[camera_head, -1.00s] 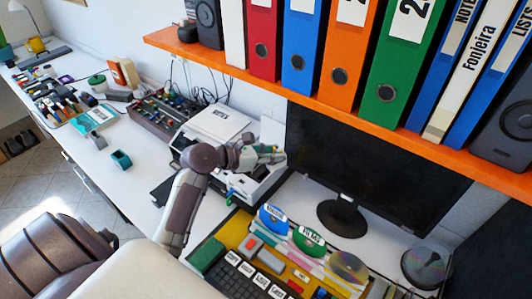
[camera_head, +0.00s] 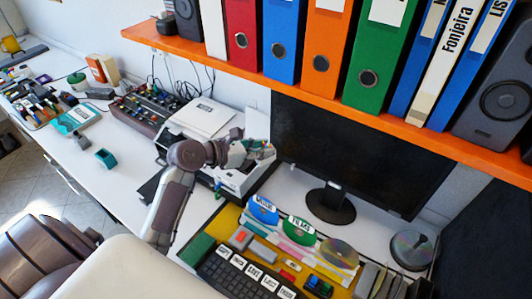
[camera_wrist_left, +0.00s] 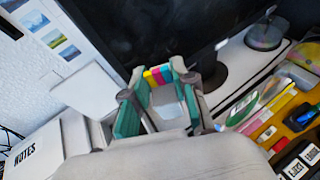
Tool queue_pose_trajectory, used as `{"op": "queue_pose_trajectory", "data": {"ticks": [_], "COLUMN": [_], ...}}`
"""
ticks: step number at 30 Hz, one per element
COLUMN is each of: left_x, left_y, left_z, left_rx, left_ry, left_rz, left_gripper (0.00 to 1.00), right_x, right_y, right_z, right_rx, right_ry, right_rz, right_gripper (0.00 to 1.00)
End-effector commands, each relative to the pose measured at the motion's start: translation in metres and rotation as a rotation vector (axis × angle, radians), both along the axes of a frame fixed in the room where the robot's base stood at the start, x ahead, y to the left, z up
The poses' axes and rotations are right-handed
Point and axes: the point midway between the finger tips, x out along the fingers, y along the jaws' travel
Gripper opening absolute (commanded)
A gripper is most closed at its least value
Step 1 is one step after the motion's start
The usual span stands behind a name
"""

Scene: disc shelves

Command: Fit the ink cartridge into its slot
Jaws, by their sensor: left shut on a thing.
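My left gripper (camera_head: 262,150) is over the white printer (camera_head: 238,181), in front of the left edge of the monitor. In the left wrist view its teal finger pads (camera_wrist_left: 158,108) are closed on the ink cartridge (camera_wrist_left: 158,76), a pale block with pink, yellow and blue stripes at its far end. The cartridge is tiny and partly hidden by the fingers in the head view. The cartridge slot cannot be made out in either view. My right gripper is not in view.
A black monitor (camera_head: 335,150) stands right of the gripper. An orange shelf (camera_head: 300,93) with binders runs above. A yellow mat (camera_head: 232,221) with discs and a keyboard (camera_head: 245,277) lies in front. A control box (camera_head: 145,111) stands left; some white desk is clear there.

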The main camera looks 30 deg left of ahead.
Motion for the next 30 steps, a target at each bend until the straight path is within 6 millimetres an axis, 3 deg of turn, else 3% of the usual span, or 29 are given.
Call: {"op": "queue_pose_trajectory", "data": {"ticks": [5,8,12,15,21,30], "left_x": [0.034,0.053,0.068,0.073,0.076,0.076], "left_y": [0.036,0.058,0.077,0.084,0.089,0.089], "left_z": [-0.026,-0.061,-0.118,-0.142,-0.161,-0.161], "left_rx": [0.003,0.013,0.033,0.043,0.051,0.053], "left_ry": [0.003,0.008,0.014,0.015,0.014,0.014], "left_rz": [0.158,0.262,0.368,0.407,0.439,0.44], "left_gripper": [0.0,0.0,0.0,0.0,0.0,0.0], "right_x": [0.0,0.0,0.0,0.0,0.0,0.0], "right_y": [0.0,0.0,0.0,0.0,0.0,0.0], "right_z": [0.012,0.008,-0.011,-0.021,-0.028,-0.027], "right_rx": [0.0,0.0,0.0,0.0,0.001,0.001], "right_ry": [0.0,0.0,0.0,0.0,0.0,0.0], "right_rz": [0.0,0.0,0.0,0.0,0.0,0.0], "right_gripper": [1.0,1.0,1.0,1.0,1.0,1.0]}}
